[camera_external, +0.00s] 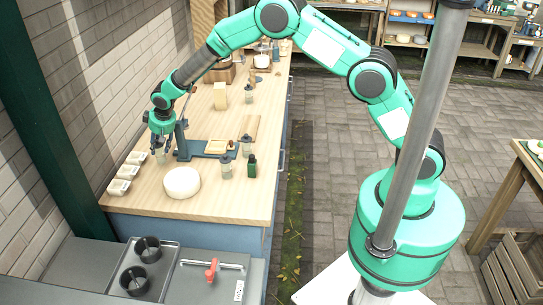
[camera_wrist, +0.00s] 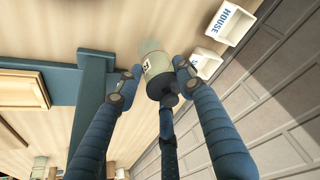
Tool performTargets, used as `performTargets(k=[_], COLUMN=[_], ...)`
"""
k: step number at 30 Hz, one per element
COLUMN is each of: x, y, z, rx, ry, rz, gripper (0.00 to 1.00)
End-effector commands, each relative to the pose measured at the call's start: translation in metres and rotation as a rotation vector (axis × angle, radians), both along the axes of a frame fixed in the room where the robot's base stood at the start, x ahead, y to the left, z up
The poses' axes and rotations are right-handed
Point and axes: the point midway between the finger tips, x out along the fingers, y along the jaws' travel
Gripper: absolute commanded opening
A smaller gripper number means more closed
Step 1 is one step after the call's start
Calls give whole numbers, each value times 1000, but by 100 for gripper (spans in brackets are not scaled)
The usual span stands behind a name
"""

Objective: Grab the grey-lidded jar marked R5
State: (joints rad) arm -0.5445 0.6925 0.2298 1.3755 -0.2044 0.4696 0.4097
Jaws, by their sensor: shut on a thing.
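My gripper (camera_external: 161,148) is low over the back left part of the wooden counter, just left of a blue-grey stand.
The blue-grey stand (camera_external: 182,140) is close on the right. White trays (camera_external: 125,178) line the wall side; one reads HOUSE (camera_wrist: 231,22). A round white cheese (camera_external: 182,182) is in front. Other grey-lidded jars (camera_external: 226,166) and a dark green bottle (camera_external: 252,166) stand to the right.

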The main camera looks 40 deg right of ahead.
Motion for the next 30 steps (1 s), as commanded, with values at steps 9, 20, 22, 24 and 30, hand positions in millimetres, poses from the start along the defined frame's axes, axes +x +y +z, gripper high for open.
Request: performTargets(k=[9, 20, 22, 24, 30], x=[1, 0, 0, 0, 0], y=[0, 0, 0, 0, 0], z=[52, 77, 78, 78, 77], rx=[1, 0, 0, 0, 0], ry=[-3, -1, -1, -1, -1], rz=[0, 0, 1, 1, 1], gripper=[7, 7, 7, 7, 7])
